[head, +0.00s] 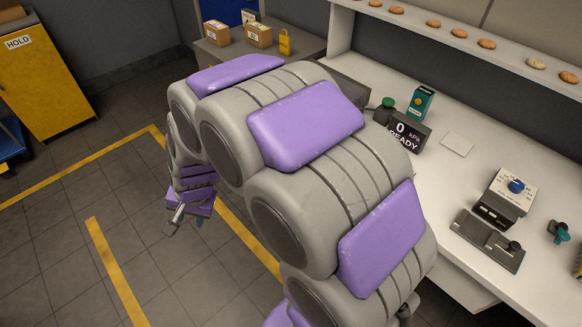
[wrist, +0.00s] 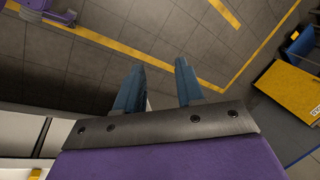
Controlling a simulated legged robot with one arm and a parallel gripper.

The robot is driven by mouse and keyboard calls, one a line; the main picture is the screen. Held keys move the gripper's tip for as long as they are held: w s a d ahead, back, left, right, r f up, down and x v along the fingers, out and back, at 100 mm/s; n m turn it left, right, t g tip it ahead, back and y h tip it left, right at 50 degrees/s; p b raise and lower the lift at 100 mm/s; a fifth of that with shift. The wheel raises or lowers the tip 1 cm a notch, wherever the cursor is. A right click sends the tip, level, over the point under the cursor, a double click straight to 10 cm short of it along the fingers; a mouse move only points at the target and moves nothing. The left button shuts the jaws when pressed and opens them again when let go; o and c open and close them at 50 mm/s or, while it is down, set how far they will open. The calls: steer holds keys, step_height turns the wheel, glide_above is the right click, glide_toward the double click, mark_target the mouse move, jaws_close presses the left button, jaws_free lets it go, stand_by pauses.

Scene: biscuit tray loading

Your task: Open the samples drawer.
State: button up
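My gripper (head: 182,226) hangs low over the floor in the head view, to the left of the bench and partly behind my own arm. In the wrist view my gripper (wrist: 159,66) has its two blue-grey fingers apart, with bare floor between them and nothing held. Pale flat panels (wrist: 22,132) show at the lower left of the wrist view, beside the gripper and apart from its fingers. They look like bench or drawer fronts. No samples label is readable, so I cannot tell which is the samples drawer. My arm hides much of the bench front in the head view.
The white bench (head: 470,175) holds a display (head: 409,136) reading 0 kPa READY, a green box (head: 420,103) and a device with a blue knob (head: 508,195). Biscuits line the shelf (head: 510,57). A yellow HOLD cabinet (head: 50,75) stands left. Yellow-lined floor is clear.

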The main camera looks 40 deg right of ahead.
steer(key=w+d+f+m+t+h+p, duration=0.25)
steer(key=w+f+m, duration=0.6)
steer(key=w, duration=0.55)
steer(key=w+d+f+m+t+h+p, duration=0.1)
steer(key=w+d+f+m, duration=0.15)
steer(key=f, duration=0.25)
steer(key=w+d+f+m+t+h, duration=0.1)
steer(key=w+d+f+m+h, duration=0.1)
steer(key=d+f+m, duration=0.15)
steer(key=s+d+f+m+h+p, duration=0.2)
steer(key=s+d+f+m+h, duration=0.3)
steer(key=d, duration=0.5)
steer(key=s+d+f+m+h+p, duration=0.25)
steer(key=s+d+f+h, duration=0.3)
steer(key=d, duration=0.45)
steer(key=r+b+x, duration=0.1)
steer(key=b+x, duration=0.1)
steer(key=x, duration=1.4)
steer(key=shift+d+m+h, duration=0.3)
steer(key=shift+d+m, duration=0.1)
steer(key=shift+d, duration=0.15)
steer(key=shift+s, duration=0.15)
steer(key=shift+c, duration=0.3)
jaws_close()
steer(key=shift+a, duration=0.1)
